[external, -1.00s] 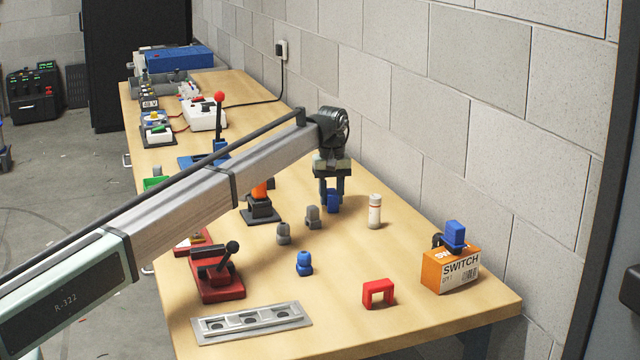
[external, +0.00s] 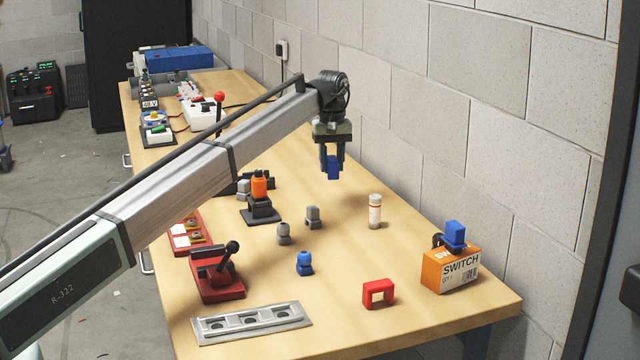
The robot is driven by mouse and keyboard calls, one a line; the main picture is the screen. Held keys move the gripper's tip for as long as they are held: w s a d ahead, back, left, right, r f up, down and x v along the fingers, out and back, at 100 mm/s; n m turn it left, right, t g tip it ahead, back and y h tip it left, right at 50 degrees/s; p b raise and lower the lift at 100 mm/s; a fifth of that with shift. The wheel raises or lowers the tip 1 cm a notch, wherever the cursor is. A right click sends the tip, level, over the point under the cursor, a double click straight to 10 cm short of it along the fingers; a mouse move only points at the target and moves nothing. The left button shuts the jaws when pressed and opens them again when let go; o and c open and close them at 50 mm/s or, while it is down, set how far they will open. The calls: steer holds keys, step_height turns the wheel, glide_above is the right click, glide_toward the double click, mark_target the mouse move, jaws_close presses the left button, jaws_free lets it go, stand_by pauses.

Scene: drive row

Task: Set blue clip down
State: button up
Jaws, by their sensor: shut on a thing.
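My gripper (external: 332,160) is shut on a blue clip (external: 333,170) and holds it in the air above the far right part of the wooden table (external: 345,265). The clip hangs upright between the fingers, which hide part of its sides. Another blue piece (external: 304,263) stands on the table nearer the front. A third blue piece (external: 454,234) sits on top of the orange switch box (external: 450,270) at the right.
Two grey pieces (external: 313,217) (external: 283,234), a white bottle (external: 375,212) and a red arch (external: 378,293) stand on the table. A red lever unit (external: 217,274), a metal plate (external: 251,321) and an orange-topped device (external: 260,198) stand left. A block wall (external: 480,130) borders the right.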

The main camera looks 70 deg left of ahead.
mark_target(329, 158)
steer(key=r, duration=0.6)
steer(key=shift+s+r, duration=0.15)
steer(key=shift+s, duration=0.15)
steer(key=s+n, duration=0.2)
steer(key=s, duration=2.6)
steer(key=shift+w+f, duration=0.15)
steer(key=shift+f, duration=3.7)
steer(key=shift+w+f, duration=0.15)
steer(key=shift+f, duration=3.7)
steer(key=shift+f, duration=0.15)
steer(key=o, duration=1)
step_height(329, 158, up, 12)
steer(key=shift+r, duration=0.2)
